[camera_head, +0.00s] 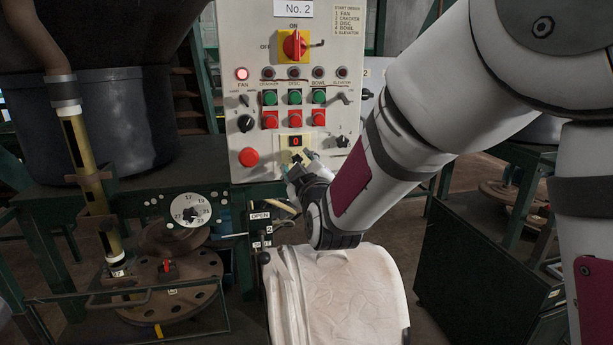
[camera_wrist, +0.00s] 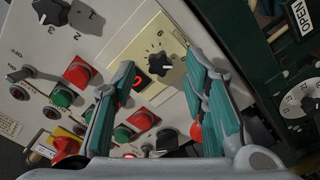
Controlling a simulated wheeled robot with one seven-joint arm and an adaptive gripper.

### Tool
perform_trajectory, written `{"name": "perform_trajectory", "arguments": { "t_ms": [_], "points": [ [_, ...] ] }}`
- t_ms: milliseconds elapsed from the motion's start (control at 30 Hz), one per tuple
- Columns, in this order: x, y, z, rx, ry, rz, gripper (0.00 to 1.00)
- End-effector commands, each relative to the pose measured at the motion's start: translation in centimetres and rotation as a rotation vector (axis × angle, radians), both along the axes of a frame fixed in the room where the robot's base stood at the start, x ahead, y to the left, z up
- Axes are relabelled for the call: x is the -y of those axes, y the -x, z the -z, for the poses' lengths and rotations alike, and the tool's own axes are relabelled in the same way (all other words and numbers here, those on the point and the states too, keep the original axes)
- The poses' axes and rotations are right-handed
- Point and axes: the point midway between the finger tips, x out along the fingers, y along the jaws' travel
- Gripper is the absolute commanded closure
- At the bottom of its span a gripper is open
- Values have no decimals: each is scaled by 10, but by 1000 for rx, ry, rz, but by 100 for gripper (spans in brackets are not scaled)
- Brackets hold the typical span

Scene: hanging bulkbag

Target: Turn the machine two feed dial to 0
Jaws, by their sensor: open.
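The control panel (camera_head: 258,50), labelled No. 2, stands upright ahead. Low on it is a pale yellow plate (camera_head: 285,142) with a small red-lit display (camera_head: 296,141) that looks like 0. The feed dial (camera_wrist: 164,62) is a small knob on this plate in the wrist view, with a printed scale around it; its exact setting is too small to read. The display (camera_wrist: 140,82) sits beside it. My gripper (camera_wrist: 160,66) is open, its teal-padded fingers on either side of the dial in the picture. I cannot tell whether they touch it. In the head view my gripper (camera_head: 293,176) partly hides the dial.
Red and green buttons (camera_head: 294,107), a red rotary switch (camera_head: 294,43) and black selector knobs (camera_head: 246,123) crowd the panel. A white numbered dial (camera_head: 188,210) and an OPEN lever block (camera_head: 260,222) are lower left. A pale bulk bag (camera_head: 340,290) stands below my wrist.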

Motion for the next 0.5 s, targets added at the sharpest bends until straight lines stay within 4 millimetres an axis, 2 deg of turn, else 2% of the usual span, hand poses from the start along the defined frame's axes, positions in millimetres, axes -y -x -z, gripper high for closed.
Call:
{"name": "perform_trajectory", "arguments": {
  "t_ms": [300, 500],
  "points": [
    [17, 62, 0, -1, 0, -1, 60],
    [25, 91, 0, -2, -1, -1, 60]
  ]
}}
